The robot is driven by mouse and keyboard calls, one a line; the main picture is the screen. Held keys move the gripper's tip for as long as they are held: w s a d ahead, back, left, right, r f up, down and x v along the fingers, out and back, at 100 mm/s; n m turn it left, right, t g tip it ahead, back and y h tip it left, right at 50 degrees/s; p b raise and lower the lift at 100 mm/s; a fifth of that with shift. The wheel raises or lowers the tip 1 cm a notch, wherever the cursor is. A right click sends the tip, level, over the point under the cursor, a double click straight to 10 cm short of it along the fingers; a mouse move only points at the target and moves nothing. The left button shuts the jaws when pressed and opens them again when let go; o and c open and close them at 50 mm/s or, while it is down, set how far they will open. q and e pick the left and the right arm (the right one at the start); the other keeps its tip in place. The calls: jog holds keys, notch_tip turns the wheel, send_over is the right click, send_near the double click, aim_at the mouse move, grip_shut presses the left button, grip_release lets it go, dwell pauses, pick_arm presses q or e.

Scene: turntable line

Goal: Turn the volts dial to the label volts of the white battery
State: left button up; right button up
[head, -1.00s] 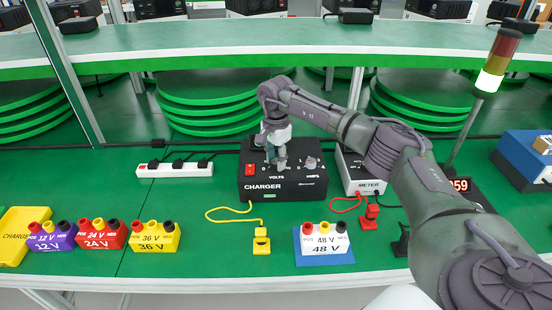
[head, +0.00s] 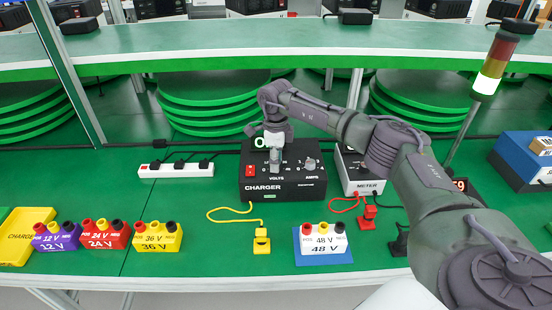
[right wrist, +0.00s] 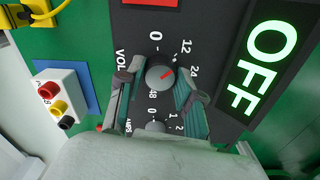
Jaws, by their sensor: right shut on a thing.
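The black charger (head: 256,187) stands mid-table with its VOLTS dial under my right gripper (head: 275,160). The pointer lies between 12 and 24, nearer 24. The 36 mark is hidden; 48 shows partly. The white battery (head: 323,239), labelled 48 V, sits on a blue mat at the front; it shows too in the right wrist view (right wrist: 62,97). My left gripper is not in view.
A lit OFF display (right wrist: 258,66) is beside the dial. The AMPS dial (head: 310,165) is close to the right. The meter (head: 362,180) stands right of the charger. Purple (head: 57,237), red (head: 105,234) and yellow (head: 157,237) batteries stand at front left.

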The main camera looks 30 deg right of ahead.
jog(key=m+p, duration=0.1)
jog(key=m, duration=0.2)
jog(key=shift+r+m, duration=0.15)
jog(key=shift+m, duration=0.25)
jog(key=m+p, duration=0.1)
jog(key=m, duration=0.2)
jog(key=shift+m, duration=0.3)
jog(key=m+p, duration=0.1)
jog(key=m, duration=0.2)
jog(key=shift+w+m, duration=0.1)
jog(key=shift+m, duration=0.2)
jog(key=m+p, duration=0.1)
jog(key=m, duration=0.2)
jog(key=shift+m, duration=0.3)
jog(key=m+p, duration=0.2)
jog(key=m, duration=0.1)
jog(key=shift+r+m, duration=0.1)
jog(key=shift+m, duration=0.2)
jog(key=m+p, duration=0.1)
jog(key=m, duration=0.2)
jog(key=shift+m+p, duration=0.35)
jog(key=shift+m, duration=0.05)
jog(key=m+p, duration=0.2)
jog(key=m, duration=0.2)
jog(key=shift+m+p, duration=0.7)
jog(key=shift+m, duration=0.5)
